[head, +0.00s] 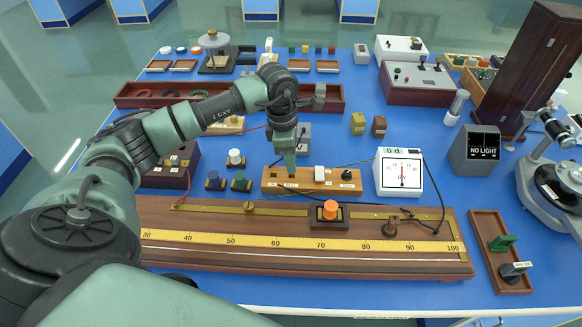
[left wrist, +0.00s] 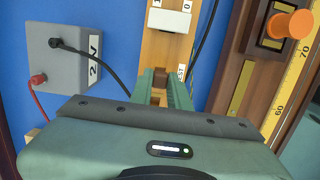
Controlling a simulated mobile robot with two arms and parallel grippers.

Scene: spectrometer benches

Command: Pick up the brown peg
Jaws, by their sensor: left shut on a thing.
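My left gripper (head: 290,172) points down over the left part of a light wooden strip (head: 304,187) that carries a white switch (head: 319,173) and a black knob (head: 346,175). In the left wrist view the fingers (left wrist: 160,90) are shut on the brown peg (left wrist: 160,79), a small dark brown piece just above or in the wooden strip (left wrist: 159,48). I cannot tell whether the peg is clear of the strip. The fingers hide most of it in the head view. My right gripper is not in view.
In front lies a long metre board (head: 300,255) with an orange knob (head: 330,210). A white meter (head: 399,173) stands to the right, with cables near the strip. A grey box (left wrist: 70,68) with leads stands behind. A red-brown tray (head: 355,97) lies further back.

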